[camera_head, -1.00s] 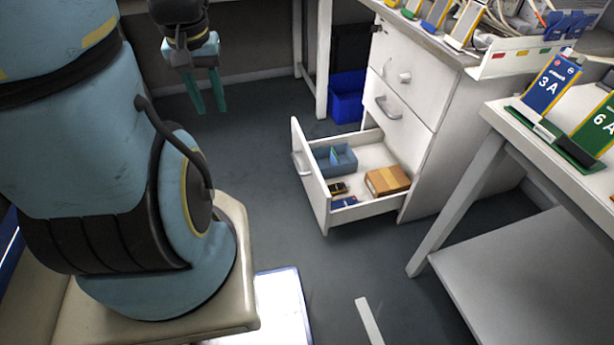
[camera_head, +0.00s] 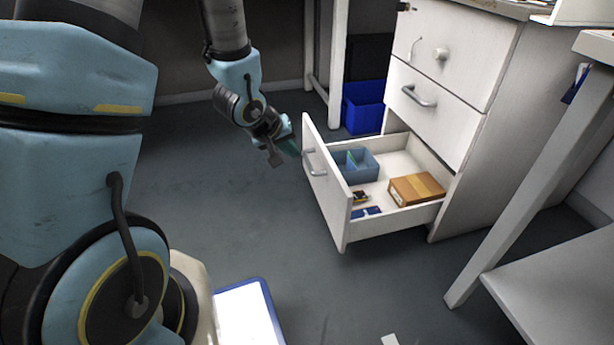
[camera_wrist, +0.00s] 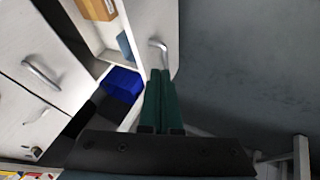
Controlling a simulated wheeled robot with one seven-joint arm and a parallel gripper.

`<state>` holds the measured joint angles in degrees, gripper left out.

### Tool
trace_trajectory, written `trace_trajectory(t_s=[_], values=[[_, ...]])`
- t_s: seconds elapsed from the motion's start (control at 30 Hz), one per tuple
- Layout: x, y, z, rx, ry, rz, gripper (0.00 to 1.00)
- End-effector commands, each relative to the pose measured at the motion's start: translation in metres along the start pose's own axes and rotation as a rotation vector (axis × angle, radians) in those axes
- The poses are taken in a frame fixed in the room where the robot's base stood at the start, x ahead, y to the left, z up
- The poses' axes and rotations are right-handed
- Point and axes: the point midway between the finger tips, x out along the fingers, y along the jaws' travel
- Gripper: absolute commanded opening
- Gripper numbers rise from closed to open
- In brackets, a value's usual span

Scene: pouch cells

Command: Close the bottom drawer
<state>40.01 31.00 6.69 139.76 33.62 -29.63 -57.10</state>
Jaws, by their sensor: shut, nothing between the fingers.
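The bottom drawer (camera_head: 335,195) of the white cabinet is pulled well out. It holds a blue-grey bin, a cardboard box and small items. Its front panel carries a metal handle (camera_head: 314,163), also visible in the wrist view (camera_wrist: 158,50). My gripper (camera_head: 293,149) is beside the upper left of the drawer front, on its outer side. In the wrist view its two green fingers (camera_wrist: 161,85) are together and empty, pointing toward the drawer front near the handle. I cannot tell whether the fingertips touch the panel.
The cabinet's upper drawers (camera_head: 430,110) are shut. A blue bin (camera_head: 363,108) stands on the floor behind the open drawer. A white table leg (camera_head: 530,190) rises at the right. The grey floor (camera_head: 215,190) left of the drawer is clear.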

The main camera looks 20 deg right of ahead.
Motion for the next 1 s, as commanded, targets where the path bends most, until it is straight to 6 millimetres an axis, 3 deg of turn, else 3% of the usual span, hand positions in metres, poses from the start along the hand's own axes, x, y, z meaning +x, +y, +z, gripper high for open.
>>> trace_trajectory(t_s=[0.27,0.67,0.8,1.0], values=[[0.03,0.005,0.007,-0.002,-0.006,0.023,0.0],[0.111,0.005,0.008,0.0,-0.006,0.02,0.0],[0.119,0.026,0.007,0.0,-0.003,0.023,0.0],[0.125,0.041,0.005,-0.003,-0.003,0.021,0.0]])
